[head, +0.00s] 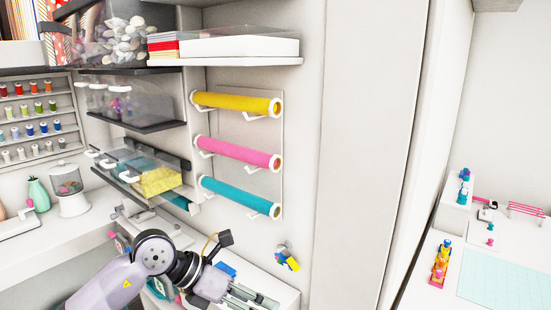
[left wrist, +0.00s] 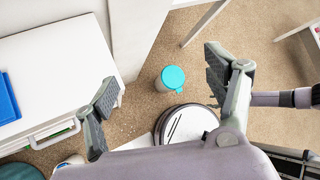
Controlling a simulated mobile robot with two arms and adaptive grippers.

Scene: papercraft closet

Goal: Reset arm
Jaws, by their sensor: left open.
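My left arm comes in at the bottom of the head view, in front of the white desk and drawers. Its left gripper (head: 250,295) is partly cut off by the lower edge. In the left wrist view the left gripper (left wrist: 160,68) has its two dark-padded fingers spread wide, with nothing between them. Beyond the fingers, a container with a teal lid (left wrist: 173,77) appears lower down against the brown carpet. My right gripper is in neither view.
Paper rolls in yellow (head: 235,103), pink (head: 238,152) and teal (head: 240,197) hang on the wall. Clear bins and a shelf (head: 240,61) are above the arm. A white cabinet top (left wrist: 60,70) is left in the wrist view.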

